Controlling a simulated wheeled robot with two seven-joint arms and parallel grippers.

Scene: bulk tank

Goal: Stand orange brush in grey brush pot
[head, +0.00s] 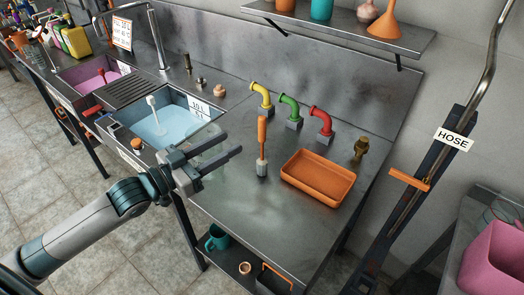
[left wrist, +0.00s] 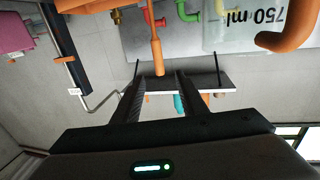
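The orange brush (head: 262,130) stands upright on the steel bench, orange handle up. At its foot is a short light-grey part (head: 262,168); I cannot tell whether this is its bristle head or the grey brush pot. No separate grey pot is clearly visible. My left gripper (head: 237,143) is open and empty, its fingertips to the left of the handle with a small gap in the head view. In the left wrist view the brush (left wrist: 156,40) lies ahead, lined up between the open fingers (left wrist: 158,86). My right gripper is not in view.
A clear jug (left wrist: 230,32) marked 750 ml is beside my left gripper. An orange tray (head: 318,178) lies right of the brush. Yellow, green and red pipes (head: 290,107) stand behind. A blue-water sink (head: 165,122) is at left.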

